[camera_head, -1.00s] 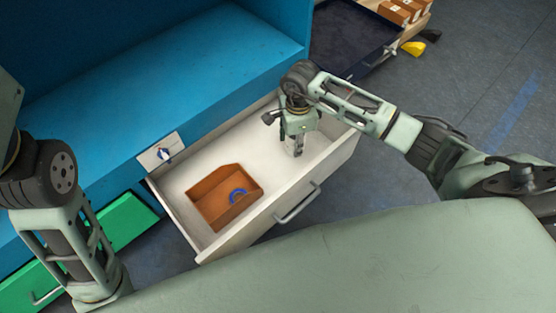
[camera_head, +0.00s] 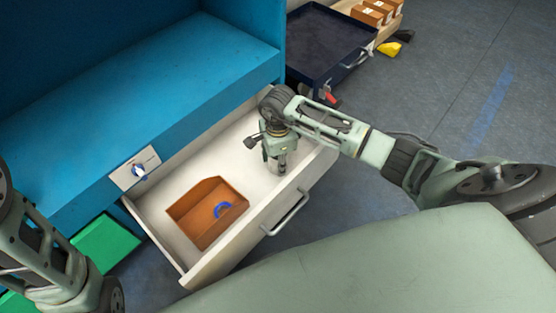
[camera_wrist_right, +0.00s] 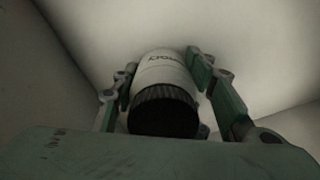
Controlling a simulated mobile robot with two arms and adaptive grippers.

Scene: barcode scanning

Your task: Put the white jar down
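The white jar (camera_wrist_right: 162,70) shows in the right wrist view with its black lid (camera_wrist_right: 163,111) towards the camera. It stands between the two fingers of my right gripper (camera_wrist_right: 165,80), which look closed against its sides. In the head view my right gripper (camera_head: 281,165) points down into the right part of the open white drawer (camera_head: 242,140). The jar cannot be made out there. Whether its base touches the drawer floor cannot be told. My left arm shows at the lower left, with its gripper out of the picture.
The blue cabinet (camera_head: 150,110) is behind. A green drawer (camera_head: 105,245) is at the left. A dark tray (camera_head: 325,45) stands at the back.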

